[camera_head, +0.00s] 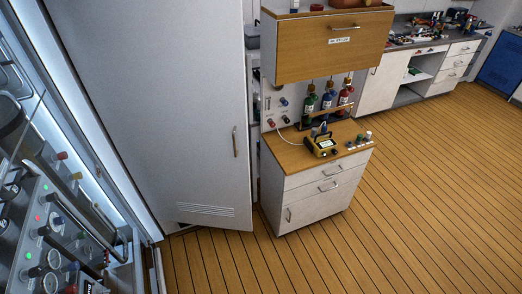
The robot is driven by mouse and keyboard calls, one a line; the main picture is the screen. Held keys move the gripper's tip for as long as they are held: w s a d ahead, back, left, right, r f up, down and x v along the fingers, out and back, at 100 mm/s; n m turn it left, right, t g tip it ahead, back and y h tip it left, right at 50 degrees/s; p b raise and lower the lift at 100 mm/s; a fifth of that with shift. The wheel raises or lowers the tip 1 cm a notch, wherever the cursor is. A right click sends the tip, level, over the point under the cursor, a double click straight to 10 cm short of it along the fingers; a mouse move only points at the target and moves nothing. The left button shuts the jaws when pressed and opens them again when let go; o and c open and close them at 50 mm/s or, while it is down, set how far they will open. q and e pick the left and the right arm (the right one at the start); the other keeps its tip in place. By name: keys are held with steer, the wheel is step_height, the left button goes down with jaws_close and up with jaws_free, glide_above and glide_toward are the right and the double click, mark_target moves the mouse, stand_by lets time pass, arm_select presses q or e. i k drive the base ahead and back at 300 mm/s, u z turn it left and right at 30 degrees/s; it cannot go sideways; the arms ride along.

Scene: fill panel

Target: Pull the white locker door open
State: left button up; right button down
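The white locker door (165,110) is a tall pale panel filling the left-centre of the head view. A slim vertical handle (235,141) sits near its right edge, and a slotted vent (207,210) is near its bottom. A narrow gap with shelf-like items shows beside the door's right edge. The top of the door is cut off by the picture. Neither of my grippers is in view, and nothing touches the handle.
Control panel equipment with lights and knobs (50,230) crowds the left. A wall cupboard (325,45) hangs above. The plank floor (420,210) is clear at front and right.

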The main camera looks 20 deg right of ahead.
mark_target(165, 80)
steer(key=u, duration=0.15)
steer(key=k, duration=0.35)
steer(key=z, duration=1.1)
steer(key=i, duration=1.5)
steer(key=u, duration=0.5)
